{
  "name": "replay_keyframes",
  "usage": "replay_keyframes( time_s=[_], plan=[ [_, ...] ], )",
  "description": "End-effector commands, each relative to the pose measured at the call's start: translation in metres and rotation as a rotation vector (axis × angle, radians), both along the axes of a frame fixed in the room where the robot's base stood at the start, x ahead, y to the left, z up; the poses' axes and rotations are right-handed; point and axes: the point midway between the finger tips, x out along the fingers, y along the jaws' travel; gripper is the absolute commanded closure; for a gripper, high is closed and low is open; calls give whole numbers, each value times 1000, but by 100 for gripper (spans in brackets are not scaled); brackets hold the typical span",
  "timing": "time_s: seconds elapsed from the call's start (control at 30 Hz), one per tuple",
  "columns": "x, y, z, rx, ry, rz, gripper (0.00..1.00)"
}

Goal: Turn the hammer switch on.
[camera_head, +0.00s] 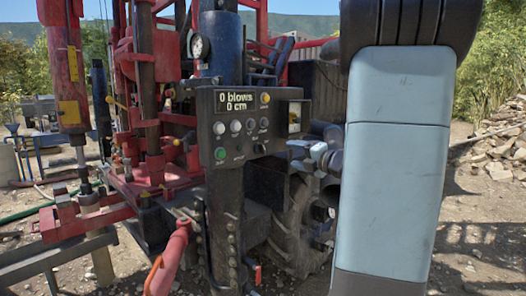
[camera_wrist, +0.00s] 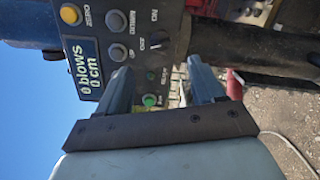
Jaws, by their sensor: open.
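The control panel (camera_head: 240,136) is a dark box on the machine, with a lit display (camera_head: 236,101) reading "0 blows 0 cm". In the wrist view the panel is turned sideways. A dark switch (camera_wrist: 157,42) sits there by the OFF and ON lettering. Its exact handle position is too small to tell. My gripper (camera_head: 305,155) is just right of the panel in the head view, apart from it as far as I can see. In the wrist view my gripper (camera_wrist: 161,78) is open and empty, its fingers reaching toward the panel's lower part.
A green button (camera_wrist: 149,100) shows between the fingers; grey buttons (camera_wrist: 117,52) and a yellow button (camera_wrist: 70,14) are near the display. The red rig (camera_head: 150,120) stands left, a tyre (camera_head: 300,225) behind.

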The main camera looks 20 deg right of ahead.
Motion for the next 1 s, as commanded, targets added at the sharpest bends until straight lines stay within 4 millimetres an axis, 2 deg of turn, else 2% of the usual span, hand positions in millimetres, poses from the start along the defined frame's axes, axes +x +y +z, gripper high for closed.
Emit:
replay_keyframes(
  time_s=[0.17, 0.37, 0.8, 1.0],
  plan=[
    [-4, -2, -5, -32, -25, 56, 32],
    [12, 4, -6, -33, -27, 61, 32],
    [83, 31, -5, -32, -26, 60, 32],
    [110, 40, -5, -32, -26, 58, 32]
  ],
)
